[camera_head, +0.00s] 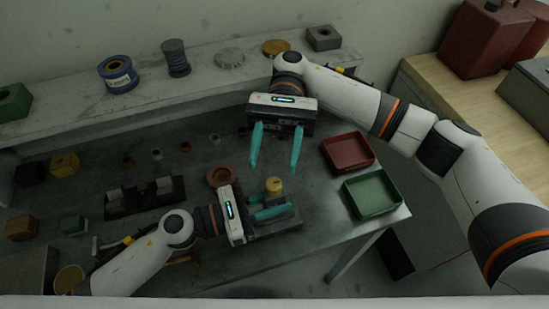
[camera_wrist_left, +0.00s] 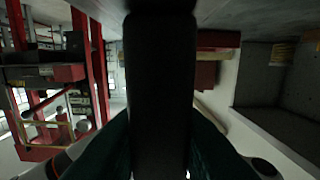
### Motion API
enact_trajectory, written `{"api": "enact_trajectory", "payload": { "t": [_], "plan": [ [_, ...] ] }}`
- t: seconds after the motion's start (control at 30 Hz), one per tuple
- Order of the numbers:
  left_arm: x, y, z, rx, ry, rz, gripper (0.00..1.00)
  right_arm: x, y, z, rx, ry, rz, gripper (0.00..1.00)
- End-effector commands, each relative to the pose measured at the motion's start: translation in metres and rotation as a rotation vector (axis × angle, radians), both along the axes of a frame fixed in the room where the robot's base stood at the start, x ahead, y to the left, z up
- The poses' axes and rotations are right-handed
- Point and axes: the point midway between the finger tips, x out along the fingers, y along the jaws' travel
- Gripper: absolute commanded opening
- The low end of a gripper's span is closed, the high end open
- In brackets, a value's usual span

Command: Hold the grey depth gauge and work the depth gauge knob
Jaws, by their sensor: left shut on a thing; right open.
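The grey depth gauge (camera_head: 286,224) is on the worktable near its front edge, partly hidden by my left gripper. A yellow knob (camera_head: 273,184) shows at its far side; whether they join is unclear. My left gripper (camera_head: 274,206) comes in from the left, with its teal fingers shut on the gauge. In the left wrist view, a dark upright block (camera_wrist_left: 160,95), probably the gauge, fills the middle between the teal fingers. My right gripper (camera_head: 274,170) points down, open and empty, its fingertips either side of and just beyond the knob in the picture.
A red tray (camera_head: 348,152) and a green tray (camera_head: 372,194) are at the right. A reddish ring (camera_head: 220,177) lies close behind my left gripper. A dark rack (camera_head: 145,198) stands left. Spools and blocks line the back shelf (camera_head: 205,66).

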Motion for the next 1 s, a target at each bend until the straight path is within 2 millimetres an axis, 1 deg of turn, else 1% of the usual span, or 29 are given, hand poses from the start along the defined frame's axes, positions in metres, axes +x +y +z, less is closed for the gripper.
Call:
{"api": "enact_trajectory", "payload": {
  "t": [0.2,0.23,0.3,0.47,0.57,0.67,0.8,0.9,1.0],
  "plan": [
    [0.0,0.0,-0.001,0.002,0.002,0.0,0.0,0.0,0.0,0.001,0.0,0.0,-0.001,0.46],
    [0.0,0.0,-0.001,0.002,0.002,0.0,0.0,0.0,0.0,0.001,0.0,0.0,-0.001,0.47],
    [0.0,0.0,-0.001,0.002,0.002,0.0,0.0,0.0,0.0,0.0,0.002,0.002,-0.006,0.47],
    [0.0,0.0,-0.002,0.003,0.002,0.0,0.0,0.0,-0.004,-0.011,0.036,0.017,-0.093,0.47],
    [0.0,0.0,-0.002,0.003,0.002,0.0,0.0,0.001,-0.011,-0.024,0.068,0.032,-0.22,0.47],
    [0.0,0.0,-0.002,0.003,0.002,0.0,0.0,0.007,-0.022,-0.04,0.088,0.041,-0.392,0.47],
    [0.0,0.0,-0.002,0.003,0.002,0.0,0.0,0.018,-0.044,-0.063,0.077,0.039,-0.64,0.47],
    [0.0,0.0,-0.002,0.003,0.002,0.0,0.0,0.025,-0.061,-0.078,0.053,0.031,-0.793,0.47],
    [0.0,0.0,-0.002,0.003,0.002,0.0,0.0,0.032,-0.077,-0.089,0.028,0.016,-0.907,0.47]
  ]
}}
